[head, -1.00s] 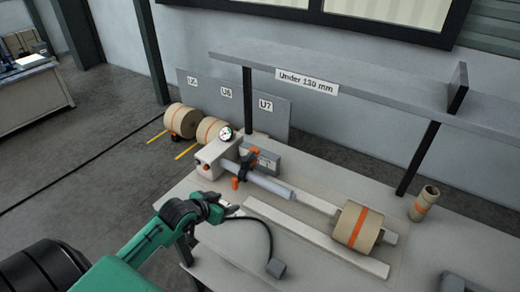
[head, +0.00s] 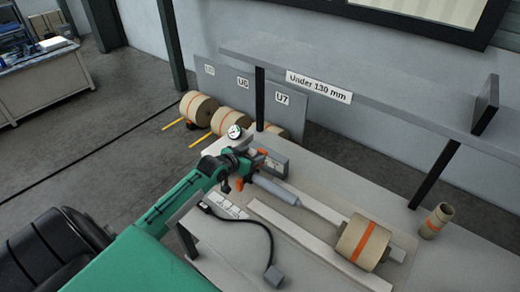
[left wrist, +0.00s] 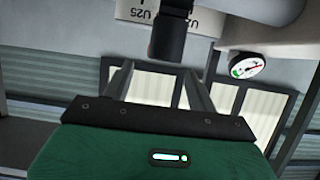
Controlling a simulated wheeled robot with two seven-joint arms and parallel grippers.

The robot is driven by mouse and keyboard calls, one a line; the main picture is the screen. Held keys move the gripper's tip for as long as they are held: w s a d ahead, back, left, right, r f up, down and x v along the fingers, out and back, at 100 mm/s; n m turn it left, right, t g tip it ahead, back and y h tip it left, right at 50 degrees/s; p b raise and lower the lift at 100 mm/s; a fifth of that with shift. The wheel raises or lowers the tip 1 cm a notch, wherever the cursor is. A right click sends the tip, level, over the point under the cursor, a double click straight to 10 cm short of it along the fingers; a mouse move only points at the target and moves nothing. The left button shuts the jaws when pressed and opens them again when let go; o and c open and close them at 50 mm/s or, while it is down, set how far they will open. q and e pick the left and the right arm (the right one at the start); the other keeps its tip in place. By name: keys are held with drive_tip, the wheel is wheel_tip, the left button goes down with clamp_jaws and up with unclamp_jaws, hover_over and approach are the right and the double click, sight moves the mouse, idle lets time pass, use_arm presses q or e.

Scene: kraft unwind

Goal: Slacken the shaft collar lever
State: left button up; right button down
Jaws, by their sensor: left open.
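The grey shaft (head: 277,191) runs from the machine at the back of the table toward the front right. Orange parts (head: 262,152) of the shaft collar and lever show around my left gripper (head: 248,163), which hides most of the collar. In the left wrist view my left gripper (left wrist: 158,88) is open, with a gap between its fingers. A dark cylindrical part (left wrist: 167,36) stands just beyond the fingertips; I cannot tell whether it is the lever or touches them. My right gripper is not in view.
A dial gauge (head: 234,131) sits close to my left gripper. A kraft roll with an orange band (head: 362,242) lies on rails to the right. A black cable (head: 258,222) lies on the table. A shelf (head: 370,85) overhangs the back; a small core (head: 436,220) stands at right.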

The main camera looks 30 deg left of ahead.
sight(262, 151)
use_arm(q)
drive_tip(key=x, duration=0.3)
drive_tip(key=shift+w+p, duration=0.3)
drive_tip(key=shift+p, duration=0.05)
drive_tip(key=shift+x, duration=0.75)
drive_tip(key=shift+f, duration=0.1)
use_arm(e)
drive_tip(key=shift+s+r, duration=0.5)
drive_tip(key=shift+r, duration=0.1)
use_arm(q)
drive_tip(key=shift+c, duration=1.1)
clamp_jaws()
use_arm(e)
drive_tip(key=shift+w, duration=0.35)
